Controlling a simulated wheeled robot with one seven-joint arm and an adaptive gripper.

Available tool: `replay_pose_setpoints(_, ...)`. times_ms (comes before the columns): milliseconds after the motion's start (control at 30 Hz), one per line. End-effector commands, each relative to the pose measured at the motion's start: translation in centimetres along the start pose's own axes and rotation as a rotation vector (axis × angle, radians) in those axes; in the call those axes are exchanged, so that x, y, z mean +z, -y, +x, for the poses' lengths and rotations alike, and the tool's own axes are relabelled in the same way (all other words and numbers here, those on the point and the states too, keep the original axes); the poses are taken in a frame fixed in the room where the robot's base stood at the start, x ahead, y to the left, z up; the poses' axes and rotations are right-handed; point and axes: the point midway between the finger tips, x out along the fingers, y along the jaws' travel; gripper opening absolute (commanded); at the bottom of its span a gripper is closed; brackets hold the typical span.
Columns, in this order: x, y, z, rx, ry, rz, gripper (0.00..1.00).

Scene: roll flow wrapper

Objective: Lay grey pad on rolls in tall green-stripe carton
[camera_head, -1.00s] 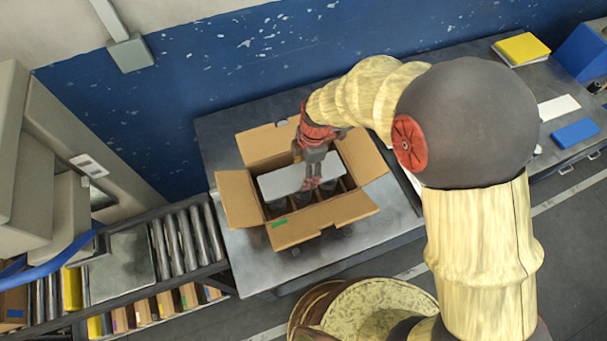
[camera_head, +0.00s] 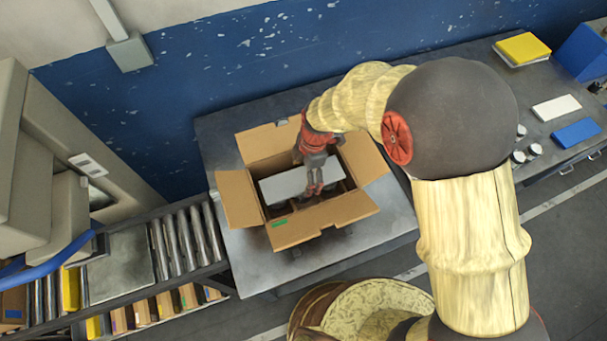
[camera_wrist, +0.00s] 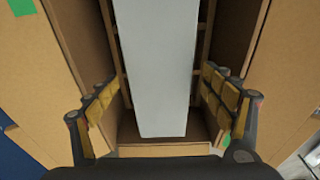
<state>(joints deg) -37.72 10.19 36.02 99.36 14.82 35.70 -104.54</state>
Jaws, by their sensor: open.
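The grey pad (camera_head: 288,184) lies inside the open carton (camera_head: 296,227), lower than the flaps. The carton has a green mark on its front flap. In the wrist view the pad (camera_wrist: 158,70) runs lengthwise down the middle of the carton. My gripper (camera_head: 314,187) reaches into the carton at the pad's right part. In the wrist view my gripper (camera_wrist: 163,104) is open, with a finger on each side of the pad and a gap to both. The rolls under the pad are mostly hidden, so I cannot tell whether it rests flat on them.
The carton stands on a grey metal table (camera_head: 375,215) with its flaps spread. A roller conveyor (camera_head: 185,240) is at the left. Yellow (camera_head: 521,48), white (camera_head: 556,108) and blue (camera_head: 576,133) flat items and several small cylinders (camera_head: 519,156) lie on the right bench.

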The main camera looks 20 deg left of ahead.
Motion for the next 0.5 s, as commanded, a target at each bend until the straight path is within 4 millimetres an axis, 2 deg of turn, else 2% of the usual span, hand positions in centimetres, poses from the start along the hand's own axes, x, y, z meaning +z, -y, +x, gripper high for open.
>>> replay_pose_setpoints(267,-0.1,0.0,-0.3,0.0,0.0,0.0,0.82)
replay_pose_setpoints(367,-0.1,-0.1,-1.4,0.002,0.0,0.0,0.82)
replay_pose_setpoints(500,-0.1,-0.1,-4.2,0.005,0.0,0.0,0.82)
